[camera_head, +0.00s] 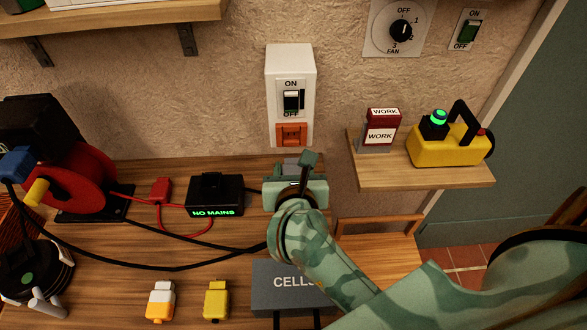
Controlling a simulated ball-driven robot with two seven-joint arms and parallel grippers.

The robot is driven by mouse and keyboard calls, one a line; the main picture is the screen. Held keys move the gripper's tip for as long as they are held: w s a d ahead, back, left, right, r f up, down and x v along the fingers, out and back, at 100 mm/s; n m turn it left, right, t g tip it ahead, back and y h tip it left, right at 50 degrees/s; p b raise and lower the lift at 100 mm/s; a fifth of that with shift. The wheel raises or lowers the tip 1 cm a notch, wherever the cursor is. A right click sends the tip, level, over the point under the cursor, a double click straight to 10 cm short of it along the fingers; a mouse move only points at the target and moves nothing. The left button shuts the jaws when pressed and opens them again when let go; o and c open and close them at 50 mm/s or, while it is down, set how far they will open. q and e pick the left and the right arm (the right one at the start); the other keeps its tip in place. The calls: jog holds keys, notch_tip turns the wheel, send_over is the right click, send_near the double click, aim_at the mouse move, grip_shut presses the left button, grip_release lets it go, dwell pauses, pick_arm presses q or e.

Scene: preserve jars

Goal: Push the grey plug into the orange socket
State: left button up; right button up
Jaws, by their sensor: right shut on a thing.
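The orange socket (292,136) is at the bottom of a white wall box (290,75) with an ON/OFF switch. My right gripper (300,168), green camouflage, is just below the socket over the bench. It is shut on the grey plug (288,166), and only a small grey part of it shows past the jaws. The plug appears below the socket and apart from it; the exact gap is hard to tell. Black cable runs to my gripper from the left. My left gripper is not in view.
A black NO MAINS box (215,195) and red connector (160,190) stand left. A red reel (75,180) is further left. Orange-white (160,302) and yellow (216,300) plugs and a grey CELLS box (275,280) are in front. A wall shelf (425,180) holds a yellow box (445,148).

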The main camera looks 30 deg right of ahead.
aim_at(293, 159)
jog(key=shift+w+d, duration=0.45)
jog(key=shift+w, duration=0.4)
jog(key=shift+w+d, duration=0.4)
jog(key=shift+w, duration=0.45)
jog(key=shift+w+d, duration=0.45)
jog(key=shift+w, duration=0.4)
jog(key=shift+w+d+r, duration=0.1)
jog(key=shift+w+d, duration=0.2)
jog(key=shift+w, duration=0.3)
jog(key=shift+s+a, duration=0.1)
jog(key=shift+s+a, duration=0.3)
jog(key=shift+s, duration=0.4)
jog(key=shift+s+a, duration=0.3)
jog(key=shift+s, duration=0.35)
jog(key=s, duration=0.1)
jog(key=s+a+p, duration=0.1)
jog(key=s+p, duration=0.1)
jog(key=shift+s+a+r, duration=0.1)
jog(key=shift+s+a, duration=0.15)
jog(key=shift+a, duration=0.1)
jog(key=shift+s, duration=0.15)
jog(key=shift+f, duration=0.2)
jog(key=shift+w, duration=0.2)
